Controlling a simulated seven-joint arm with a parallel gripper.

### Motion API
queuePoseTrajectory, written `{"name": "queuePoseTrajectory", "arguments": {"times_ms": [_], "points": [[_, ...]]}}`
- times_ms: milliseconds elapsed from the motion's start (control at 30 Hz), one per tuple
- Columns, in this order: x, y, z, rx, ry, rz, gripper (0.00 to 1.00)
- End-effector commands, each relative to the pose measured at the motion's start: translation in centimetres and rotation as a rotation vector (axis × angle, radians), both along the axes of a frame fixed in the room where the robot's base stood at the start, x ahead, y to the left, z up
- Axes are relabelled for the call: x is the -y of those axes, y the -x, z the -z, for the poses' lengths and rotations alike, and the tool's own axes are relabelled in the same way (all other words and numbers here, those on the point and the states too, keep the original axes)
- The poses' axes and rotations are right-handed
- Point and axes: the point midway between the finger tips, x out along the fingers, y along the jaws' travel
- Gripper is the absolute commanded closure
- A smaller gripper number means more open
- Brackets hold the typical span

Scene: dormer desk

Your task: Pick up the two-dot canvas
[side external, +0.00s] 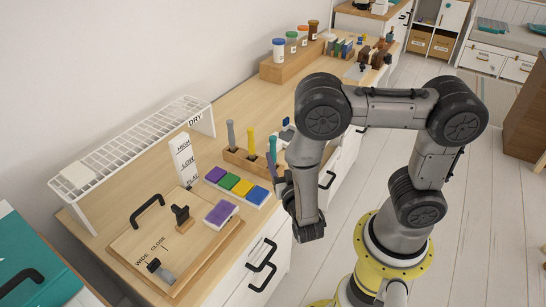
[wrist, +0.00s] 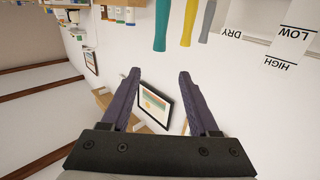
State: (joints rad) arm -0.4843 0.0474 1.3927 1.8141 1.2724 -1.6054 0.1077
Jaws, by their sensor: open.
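I cannot make out two dots on anything in either view, so I cannot tell which thing is the two-dot canvas. A small white slab (side external: 77,177) lies on the near end of the white wire rack (side external: 140,140) marked DRY. A purple-topped block (side external: 221,214) sits on the wooden board. My gripper (wrist: 158,78) is open and empty in the wrist view, with both dark fingers apart and only distant background between them. In the side external view my arm's end is at the front of the desk, beside the brush holder, with its fingers hard to make out.
A wooden holder (side external: 243,160) holds upright grey, yellow and teal handles. A row of coloured pads (side external: 237,185) lies in front of it. A white HIGH/LOW/FLAT sign (side external: 184,160) stands behind the board (side external: 140,240), which carries black handles. Jars (side external: 279,48) stand farther back.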

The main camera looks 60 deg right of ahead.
Motion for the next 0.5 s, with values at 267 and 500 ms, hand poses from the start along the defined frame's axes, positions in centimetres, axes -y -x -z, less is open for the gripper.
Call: {"name": "queuePoseTrajectory", "arguments": {"times_ms": [267, 500], "points": [[0.1, 0.0, 4.4, -0.002, -0.001, 0.0, 0.39], [1.6, -1.5, 4.5, 0.001, -0.002, 0.006, 0.39]]}}
